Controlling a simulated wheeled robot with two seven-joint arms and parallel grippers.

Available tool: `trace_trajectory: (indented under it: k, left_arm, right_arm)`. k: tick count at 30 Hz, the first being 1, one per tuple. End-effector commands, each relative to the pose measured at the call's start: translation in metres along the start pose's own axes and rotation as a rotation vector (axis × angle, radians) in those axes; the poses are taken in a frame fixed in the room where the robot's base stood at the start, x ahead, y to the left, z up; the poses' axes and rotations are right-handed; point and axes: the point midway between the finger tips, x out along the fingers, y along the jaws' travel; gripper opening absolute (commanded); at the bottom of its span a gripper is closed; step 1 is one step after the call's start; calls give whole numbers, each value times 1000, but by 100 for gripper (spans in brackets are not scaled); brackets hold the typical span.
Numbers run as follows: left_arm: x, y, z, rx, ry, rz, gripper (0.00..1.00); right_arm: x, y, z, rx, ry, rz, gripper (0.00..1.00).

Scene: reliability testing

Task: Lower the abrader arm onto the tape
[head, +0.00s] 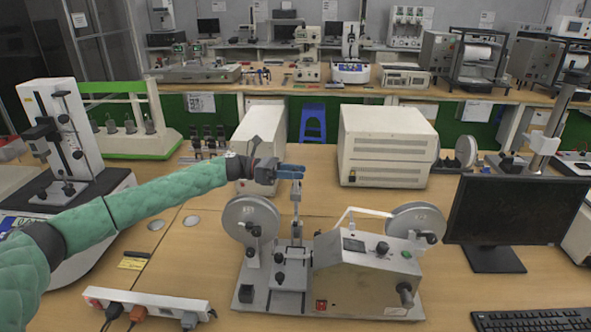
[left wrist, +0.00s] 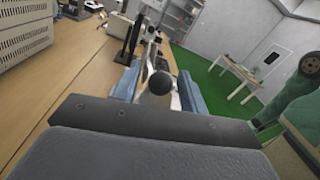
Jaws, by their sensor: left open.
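The abrader arm (head: 296,208) stands raised, roughly upright, between the left reel and the beige housing. My left gripper (head: 292,172), with blue fingers, is at the arm's top end. In the left wrist view, a round black knob (left wrist: 159,84) shows between the open fingers; contact cannot be told. A pale strip (head: 360,211), perhaps the tape, runs to the right reel. My right gripper is out of view.
A monitor (head: 519,208) and keyboard (head: 532,320) stand at the right. A power strip (head: 148,303) lies at the front left. Two beige boxes, including a large one (head: 388,147), stand behind the abrader. Bare table lies between the abrader and the monitor.

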Motion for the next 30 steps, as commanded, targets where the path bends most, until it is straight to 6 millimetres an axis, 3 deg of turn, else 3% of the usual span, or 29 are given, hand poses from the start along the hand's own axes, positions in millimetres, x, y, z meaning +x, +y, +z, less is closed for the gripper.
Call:
trace_trajectory:
  k: [11, 18, 30]
  left_arm:
    - [3, 0, 0, 0, 0, 1, 43]
    - [3, 0, 0, 0, 0, 1, 0]
    - [4, -3, -3, 13, 1, 1, 0]
  right_arm:
    - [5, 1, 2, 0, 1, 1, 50]
    - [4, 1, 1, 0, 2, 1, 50]
    - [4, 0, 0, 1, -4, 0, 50]
